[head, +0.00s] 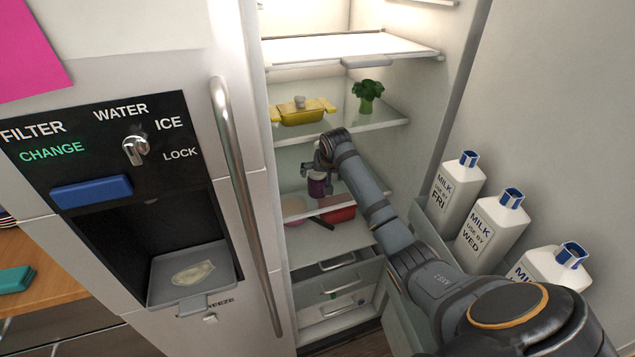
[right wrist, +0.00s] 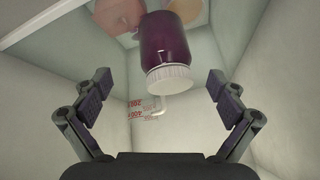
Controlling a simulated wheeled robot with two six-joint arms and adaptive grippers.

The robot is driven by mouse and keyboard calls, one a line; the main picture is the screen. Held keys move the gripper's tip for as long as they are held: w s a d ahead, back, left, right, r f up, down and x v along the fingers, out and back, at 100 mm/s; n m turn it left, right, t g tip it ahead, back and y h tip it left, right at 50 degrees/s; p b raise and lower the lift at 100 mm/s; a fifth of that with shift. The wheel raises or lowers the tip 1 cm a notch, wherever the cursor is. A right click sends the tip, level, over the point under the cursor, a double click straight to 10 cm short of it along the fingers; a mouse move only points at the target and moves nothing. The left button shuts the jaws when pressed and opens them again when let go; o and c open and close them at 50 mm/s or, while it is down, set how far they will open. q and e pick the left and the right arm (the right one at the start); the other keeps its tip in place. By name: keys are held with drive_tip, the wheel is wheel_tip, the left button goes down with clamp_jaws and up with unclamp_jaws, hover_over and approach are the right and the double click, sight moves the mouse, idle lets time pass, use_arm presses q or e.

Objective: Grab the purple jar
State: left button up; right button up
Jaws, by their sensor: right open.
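The purple jar (head: 316,187) stands on a middle shelf of the open fridge, partly hidden by my right gripper in the head view. In the right wrist view the jar (right wrist: 168,45) shows its dark purple body and white lid, which points toward the camera. My right gripper (head: 318,165) is at the jar. Its two fingers (right wrist: 159,84) are spread wide in the wrist view, with the lid lying between them in the picture and clear space on both sides. I see no contact with the jar. My left gripper is not in view.
A clear measuring cup with red markings (right wrist: 140,108) is close to the jar. A red container (head: 338,215) sits beside it. A yellow dish (head: 303,112) and broccoli (head: 368,95) are on the shelf above (head: 385,121). Milk bottles (head: 489,226) line the door at right.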

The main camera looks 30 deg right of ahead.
sight(317, 184)
drive_tip(key=shift+x, duration=1.2)
drive_tip(key=x, duration=0.4)
drive_tip(key=shift+s+a+f+p, duration=0.1)
drive_tip(key=shift+a+f+p, duration=0.15)
drive_tip(key=shift+a+p, duration=0.15)
drive_tip(key=shift+w+d+f, duration=0.1)
drive_tip(key=shift+w+f, duration=0.15)
drive_tip(key=shift+f, duration=0.15)
drive_tip(key=shift+s, duration=0.1)
drive_tip(key=shift+c, duration=1.4)
drive_tip(key=c, duration=1.5)
